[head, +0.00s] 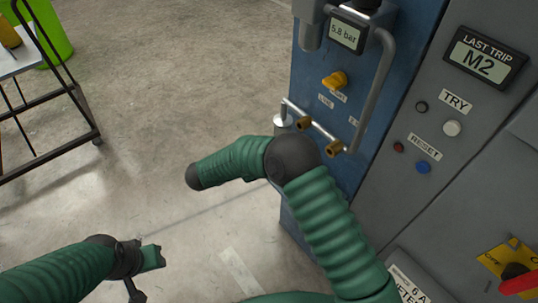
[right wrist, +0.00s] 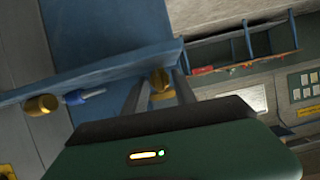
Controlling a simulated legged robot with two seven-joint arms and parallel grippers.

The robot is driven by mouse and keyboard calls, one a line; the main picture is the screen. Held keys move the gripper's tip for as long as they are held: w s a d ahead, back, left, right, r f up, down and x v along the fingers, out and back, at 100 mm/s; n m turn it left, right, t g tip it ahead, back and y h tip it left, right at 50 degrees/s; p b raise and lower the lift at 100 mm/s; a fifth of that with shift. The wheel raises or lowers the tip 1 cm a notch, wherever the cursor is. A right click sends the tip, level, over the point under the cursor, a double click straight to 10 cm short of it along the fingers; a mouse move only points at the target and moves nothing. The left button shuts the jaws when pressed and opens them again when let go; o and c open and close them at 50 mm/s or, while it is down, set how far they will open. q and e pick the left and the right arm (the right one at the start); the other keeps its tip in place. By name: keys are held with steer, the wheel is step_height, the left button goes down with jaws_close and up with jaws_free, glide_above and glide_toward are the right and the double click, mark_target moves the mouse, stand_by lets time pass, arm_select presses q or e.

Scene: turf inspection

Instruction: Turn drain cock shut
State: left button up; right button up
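I cannot tell which is the drain cock; labels are too small. In the right wrist view, my right gripper (right wrist: 159,92) has two grey fingers spread apart, with a yellow-brass piece (right wrist: 159,80) seen between them; contact is unclear. In the head view I cannot make out its fingers. My left gripper (head: 146,274) is open and empty over the floor at lower left.
A gauge reading 5.8 bar (head: 347,33) and a curved grey pipe (head: 376,85) are above the fittings. The grey cabinet (head: 440,190) at right carries buttons and a red handle (head: 520,281). A cart (head: 75,95) stands at upper left. Floor between is clear.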

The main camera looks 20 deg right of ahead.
steer(key=shift+c, duration=0.2)
steer(key=shift+a, duration=0.1)
jaws_close()
steer(key=n+p, duration=0.1)
steer(key=p, duration=0.2)
steer(key=n+g+p, duration=0.1)
steer(key=p, duration=0.2)
steer(key=shift+w+r+g+h, duration=0.1)
steer(key=shift+r+g+h, duration=0.2)
steer(key=shift+r, duration=0.1)
steer(key=shift+w+f+n, duration=0.1)
steer(key=shift+f+n, duration=0.2)
steer(key=shift+n, duration=0.2)
steer(key=shift+f+n+g+h, duration=0.1)
steer(key=shift+n+g+h, duration=0.2)
steer(key=shift+n+g, duration=0.1)
steer(key=shift+o, duration=0.2)
jaws_free()
